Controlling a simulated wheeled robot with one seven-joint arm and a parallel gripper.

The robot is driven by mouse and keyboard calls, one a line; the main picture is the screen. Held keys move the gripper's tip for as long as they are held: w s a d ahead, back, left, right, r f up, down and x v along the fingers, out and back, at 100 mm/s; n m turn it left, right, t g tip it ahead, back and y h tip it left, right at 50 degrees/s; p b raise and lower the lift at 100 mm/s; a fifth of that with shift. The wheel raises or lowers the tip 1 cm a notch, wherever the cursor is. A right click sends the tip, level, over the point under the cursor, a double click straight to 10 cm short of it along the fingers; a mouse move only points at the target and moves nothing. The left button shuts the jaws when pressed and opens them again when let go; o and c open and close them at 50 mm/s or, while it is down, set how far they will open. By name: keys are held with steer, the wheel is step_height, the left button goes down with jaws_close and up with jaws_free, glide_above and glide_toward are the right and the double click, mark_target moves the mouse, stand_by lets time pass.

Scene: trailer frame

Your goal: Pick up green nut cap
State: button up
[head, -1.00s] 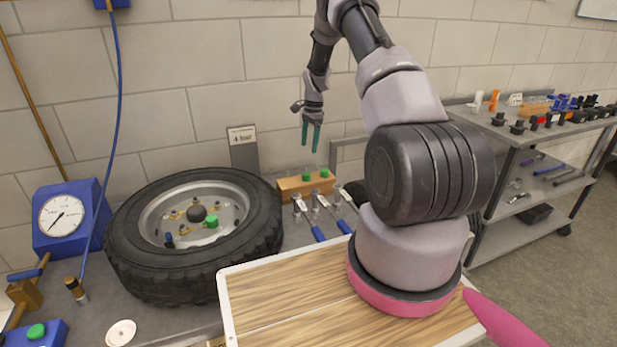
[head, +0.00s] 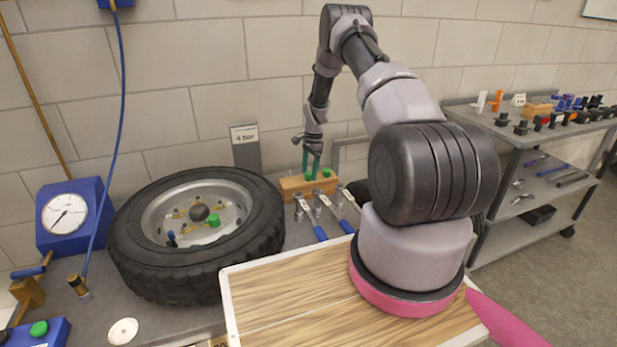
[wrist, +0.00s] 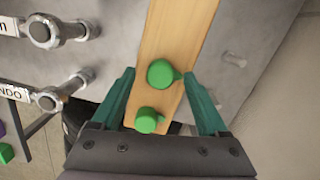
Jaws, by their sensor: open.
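Two green nut caps sit on a wooden block (head: 291,187) at the back of the bench. In the head view one green cap (head: 308,176) is at my gripper (head: 311,172) and the other green cap (head: 327,173) is just to its right. In the wrist view one green cap (wrist: 161,73) lies between the open fingertips of my gripper (wrist: 163,85). The other green cap (wrist: 147,120) is nearer the palm, also between the fingers. I cannot tell whether a finger touches a cap. Another green cap (head: 214,220) is on the wheel.
A wheel with a black tyre (head: 138,255) lies left of the block. A grey sign post (head: 247,156) stands behind, near the wall. A wood-topped tray (head: 290,295) is in front.

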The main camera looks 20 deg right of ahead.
jaws_close()
steer(key=shift+r, duration=0.1)
